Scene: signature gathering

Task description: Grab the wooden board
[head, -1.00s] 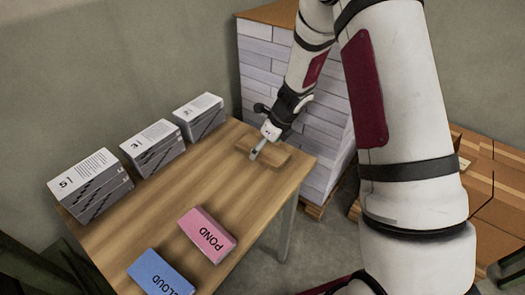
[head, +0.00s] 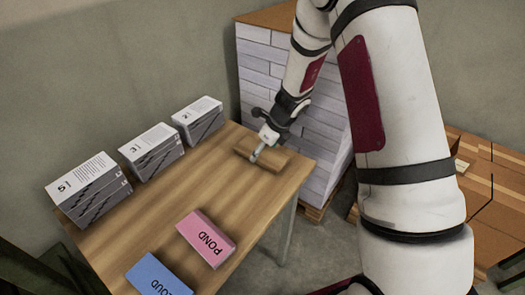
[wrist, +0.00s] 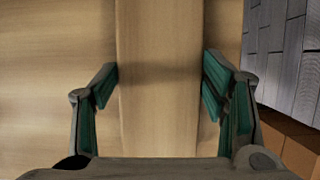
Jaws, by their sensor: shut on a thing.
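The wooden board (head: 276,163) is a small light-brown block. It lies near the far right corner of the wooden table (head: 190,180), close in colour to the tabletop. My gripper (head: 258,154) reaches down onto it from above. In the wrist view the board (wrist: 160,40) runs up the middle of the picture, between the two green-padded fingers of my gripper (wrist: 160,92). The fingers are shut on its two long sides. I cannot tell whether the board is clear of the tabletop.
Three numbered paper stacks (head: 150,147) line the table's back-left edge. A pink POND block (head: 206,238) and a blue block (head: 158,275) lie at the front. A tall white stack (head: 265,70) stands behind the table. Brown cartons (head: 490,215) are at right.

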